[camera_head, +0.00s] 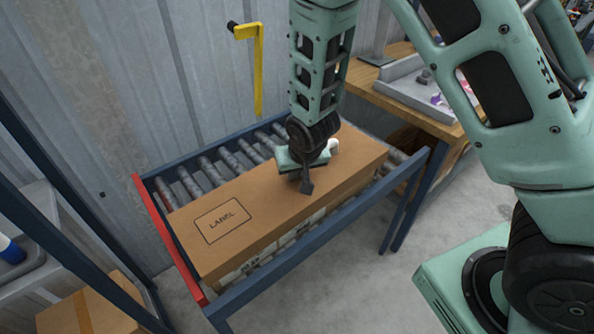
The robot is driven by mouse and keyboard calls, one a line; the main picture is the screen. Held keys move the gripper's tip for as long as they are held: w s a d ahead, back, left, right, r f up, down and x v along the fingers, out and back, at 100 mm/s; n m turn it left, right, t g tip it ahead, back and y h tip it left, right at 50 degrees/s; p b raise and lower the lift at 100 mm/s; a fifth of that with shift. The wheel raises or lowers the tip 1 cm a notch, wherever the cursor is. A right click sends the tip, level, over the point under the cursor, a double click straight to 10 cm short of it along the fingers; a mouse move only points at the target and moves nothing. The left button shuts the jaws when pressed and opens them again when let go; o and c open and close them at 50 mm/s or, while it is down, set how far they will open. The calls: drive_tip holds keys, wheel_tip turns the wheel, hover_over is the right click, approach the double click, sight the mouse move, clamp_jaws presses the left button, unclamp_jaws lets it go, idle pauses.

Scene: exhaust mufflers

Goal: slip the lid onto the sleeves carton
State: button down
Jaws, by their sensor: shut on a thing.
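The lid (262,200) is a long brown cardboard piece with a printed LABEL box near its left end. It lies lengthwise over the roller table. Below its near side, white printed surfaces of the sleeves carton (285,241) show; the rest of the carton is hidden under the lid. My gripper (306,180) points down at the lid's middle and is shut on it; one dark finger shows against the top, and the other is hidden. A small white piece (333,146) shows just behind the gripper. I cannot tell whether the lid is fully seated.
The roller table has a blue frame (300,266) and a red left end bar (168,240). Bare rollers (222,160) show behind the lid. A yellow bracket (257,70) is on the corrugated wall. A wooden bench (420,112) with a grey tray stands at right. A taped box (88,308) sits lower left.

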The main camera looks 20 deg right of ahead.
drive_tip(key=shift+f, duration=0.15)
drive_tip(key=c, duration=1.3)
unclamp_jaws()
drive_tip(key=shift+f, duration=0.1)
drive_tip(key=shift+r, duration=0.5)
drive_tip(key=v, duration=1.1)
drive_tip(key=s+a+r+n+g, duration=0.2)
drive_tip(key=s+a+r+n, duration=0.1)
drive_tip(key=s, duration=0.8)
drive_tip(key=s+a+r+n+g, duration=0.2)
drive_tip(key=s+r+n, duration=0.3)
drive_tip(key=s, duration=0.6)
drive_tip(key=shift+s+a+n+g+y+p, duration=0.3)
drive_tip(key=shift+a+n+y+p, duration=0.1)
drive_tip(key=shift+a, duration=0.1)
